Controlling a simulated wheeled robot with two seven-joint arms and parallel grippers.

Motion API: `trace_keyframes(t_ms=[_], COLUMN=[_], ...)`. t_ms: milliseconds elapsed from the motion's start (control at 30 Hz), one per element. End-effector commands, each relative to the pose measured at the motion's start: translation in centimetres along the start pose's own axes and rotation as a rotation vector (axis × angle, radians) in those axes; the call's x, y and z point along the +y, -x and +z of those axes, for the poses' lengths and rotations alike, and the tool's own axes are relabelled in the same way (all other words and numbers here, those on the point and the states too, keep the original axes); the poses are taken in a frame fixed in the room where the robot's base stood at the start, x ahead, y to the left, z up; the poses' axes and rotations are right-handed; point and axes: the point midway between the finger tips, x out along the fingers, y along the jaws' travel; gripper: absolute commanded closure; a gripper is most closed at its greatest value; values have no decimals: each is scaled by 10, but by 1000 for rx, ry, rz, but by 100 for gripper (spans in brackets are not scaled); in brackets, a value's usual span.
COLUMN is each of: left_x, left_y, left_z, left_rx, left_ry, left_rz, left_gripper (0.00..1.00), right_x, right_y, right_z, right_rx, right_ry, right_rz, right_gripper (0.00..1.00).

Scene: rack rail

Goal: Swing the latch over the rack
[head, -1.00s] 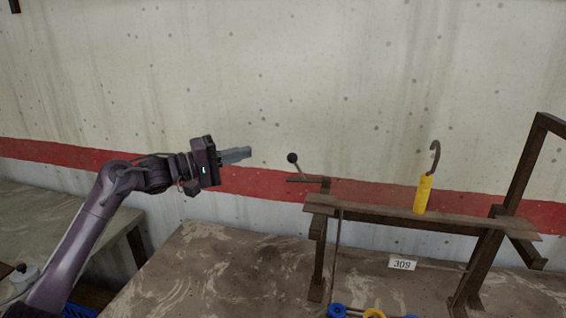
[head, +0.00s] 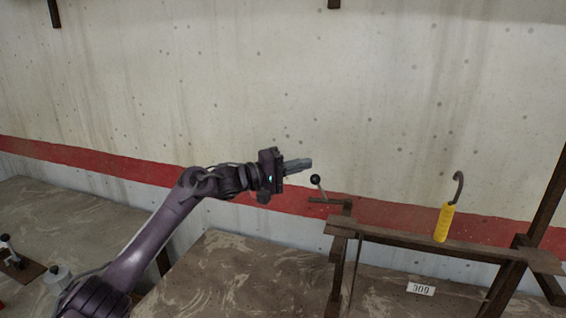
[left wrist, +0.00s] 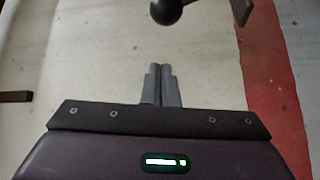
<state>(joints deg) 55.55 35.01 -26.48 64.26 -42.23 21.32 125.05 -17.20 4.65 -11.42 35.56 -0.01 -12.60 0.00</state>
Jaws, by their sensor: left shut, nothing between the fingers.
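The rack (head: 400,238) is a brown metal rail on legs. A yellow-handled hook tool (head: 444,222) stands upright on the rail. My left gripper (head: 308,164) is shut and empty, just left of and slightly above the knob, apart from it in the picture. In the left wrist view the shut fingers (left wrist: 161,84) point toward the knob (left wrist: 166,10) at the top edge. My right gripper is not in view.
A label reading 309 (head: 421,288) is below the rail. The rack stands on a mottled brown table (head: 225,270). A concrete wall with a red stripe (head: 90,161) is behind. Another bench (head: 60,215) is at the left.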

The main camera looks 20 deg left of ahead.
Motion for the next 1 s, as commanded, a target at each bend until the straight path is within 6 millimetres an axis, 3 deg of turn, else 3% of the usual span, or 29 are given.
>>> trace_keyframes(t_ms=[33, 433, 1000], left_x=[4, 0, 0], left_y=[-8, 8, 6], left_z=[0, 34, 39], left_rx=[-1, 0, 3], left_ry=[0, -1, 0], left_rz=[0, -2, 0], left_gripper=[100, 100, 100], right_x=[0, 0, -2], right_y=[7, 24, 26], right_z=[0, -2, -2], right_rx=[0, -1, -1], right_ry=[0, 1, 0], right_rz=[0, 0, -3], right_gripper=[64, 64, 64])
